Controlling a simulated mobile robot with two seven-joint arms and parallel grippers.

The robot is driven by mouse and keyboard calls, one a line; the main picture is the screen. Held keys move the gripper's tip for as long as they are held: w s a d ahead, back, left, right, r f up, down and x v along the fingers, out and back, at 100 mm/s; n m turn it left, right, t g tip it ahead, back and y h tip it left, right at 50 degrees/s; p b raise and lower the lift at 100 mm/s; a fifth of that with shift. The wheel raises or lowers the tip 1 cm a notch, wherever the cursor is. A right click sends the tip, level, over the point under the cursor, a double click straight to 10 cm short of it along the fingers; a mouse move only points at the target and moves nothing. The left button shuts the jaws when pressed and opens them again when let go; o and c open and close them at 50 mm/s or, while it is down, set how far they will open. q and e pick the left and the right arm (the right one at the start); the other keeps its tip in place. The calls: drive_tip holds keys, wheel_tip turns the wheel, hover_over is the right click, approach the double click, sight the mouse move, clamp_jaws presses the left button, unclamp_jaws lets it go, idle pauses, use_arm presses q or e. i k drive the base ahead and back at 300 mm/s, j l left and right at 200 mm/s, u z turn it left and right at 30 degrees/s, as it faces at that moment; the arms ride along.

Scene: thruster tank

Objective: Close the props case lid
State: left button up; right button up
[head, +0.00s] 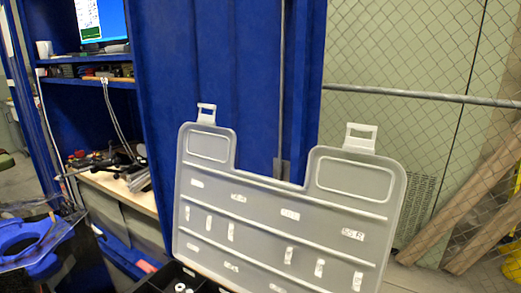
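The props case lid (270,235) is a grey translucent panel standing open and nearly upright in the centre of the head view. It has raised ribs, several small white labels and a notch in its top edge. Two pale latches, a left one (207,114) and a right one (360,138), stick up from its top corners. The black case base (158,283) shows only in part at the bottom edge, with small white pieces in it. The lid's hinge side is cut off by the frame. Neither of my grippers is in view.
A blue curtain-like panel (215,60) stands behind the lid. A chain-link fence (420,60) and leaning wooden planks (465,225) are at right. Shelves with a monitor (100,20) and a cluttered bench (120,190) are at left. A blue ring-shaped object (30,235) sits at lower left.

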sight(247, 232)
drive_tip(key=i+l+u, duration=0.25)
drive_tip(key=l+u, duration=0.25)
drive_tip(key=i+l+u, duration=0.15)
drive_tip(key=l+u, duration=0.35)
drive_tip(key=l, duration=0.25)
drive_tip(key=l+u, duration=0.5)
drive_tip(key=l, duration=0.2)
drive_tip(key=k+l+u, duration=0.1)
drive_tip(key=l+u, duration=0.4)
drive_tip(key=l, duration=0.2)
